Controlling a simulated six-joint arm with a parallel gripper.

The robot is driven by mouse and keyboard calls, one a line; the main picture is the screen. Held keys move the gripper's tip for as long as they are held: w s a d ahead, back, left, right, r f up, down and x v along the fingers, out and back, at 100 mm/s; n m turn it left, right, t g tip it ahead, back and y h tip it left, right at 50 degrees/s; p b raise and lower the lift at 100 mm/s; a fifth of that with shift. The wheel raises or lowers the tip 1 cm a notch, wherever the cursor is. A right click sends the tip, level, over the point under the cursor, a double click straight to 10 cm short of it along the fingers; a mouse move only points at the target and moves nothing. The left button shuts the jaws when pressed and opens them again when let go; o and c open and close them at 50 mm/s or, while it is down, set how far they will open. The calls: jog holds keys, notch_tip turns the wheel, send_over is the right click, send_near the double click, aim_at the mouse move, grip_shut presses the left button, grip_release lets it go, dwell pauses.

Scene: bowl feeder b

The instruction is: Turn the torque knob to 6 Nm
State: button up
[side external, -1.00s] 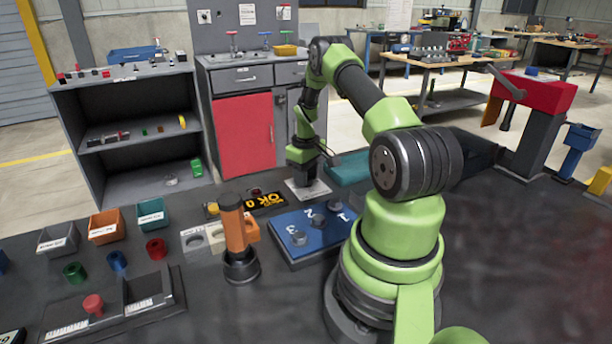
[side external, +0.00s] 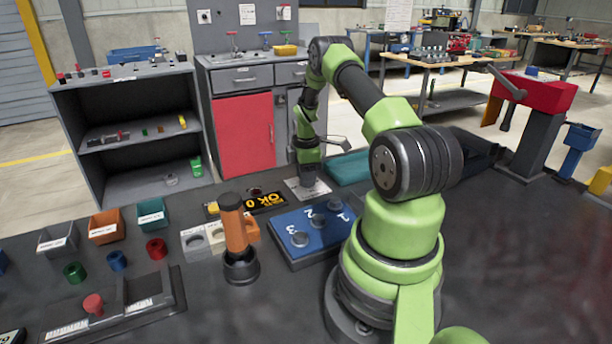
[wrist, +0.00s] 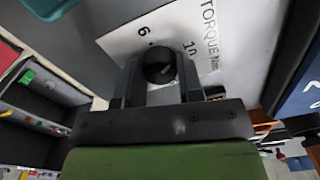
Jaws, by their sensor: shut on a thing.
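The torque knob (wrist: 160,66) is a dark round knob on a white dial plate (wrist: 115,42). The plate shows "TORQUE Nm" and the numbers 6 and 10 in the wrist view. The 6 is just beyond the knob, up and to the left, and the 10 is to the right. My gripper (wrist: 160,80) points down at the plate with one finger on each side of the knob, shut on it. The knob's pointer cannot be made out. In the side view my gripper (side external: 306,178) hides the knob above the white plate (side external: 295,190).
An orange-handled tool (side external: 236,235) stands upright nearer the camera.

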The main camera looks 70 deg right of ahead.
jog(key=n, duration=0.5)
jog(key=shift+s+n, duration=0.1)
jog(key=shift+n, duration=0.2)
jog(key=n, duration=0.5)
jog(key=shift+n, duration=0.4)
jog(key=o, duration=0.9)
notch_tip(320, 180, up, 10)
jog(key=shift+f, duration=0.1)
